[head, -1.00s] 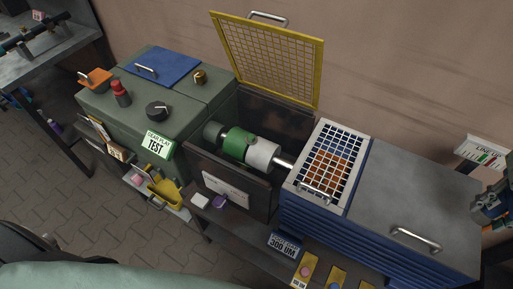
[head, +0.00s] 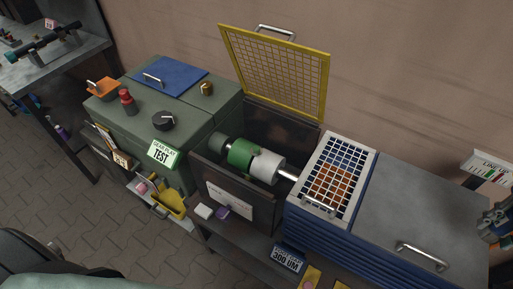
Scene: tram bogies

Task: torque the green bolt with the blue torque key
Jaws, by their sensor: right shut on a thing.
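A green coupling (head: 241,152) sits on a shaft in the open bay of the test bench, between a dark green hub and a pale grey cylinder (head: 268,168). A small green knob-like part shows on its right side; I cannot tell whether it is the green bolt. I cannot make out the blue torque key. My right gripper (head: 494,222) is at the right edge, partly cut off, beyond the grey bench top and well apart from the coupling. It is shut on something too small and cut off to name. My left gripper is not in view.
A yellow mesh guard (head: 277,75) stands raised behind the bay. A white grid cover (head: 336,178) lies right of it, then a bare grey top (head: 415,205) with a handle. A green cabinet (head: 190,115) at left carries a blue plate (head: 170,77) and knobs.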

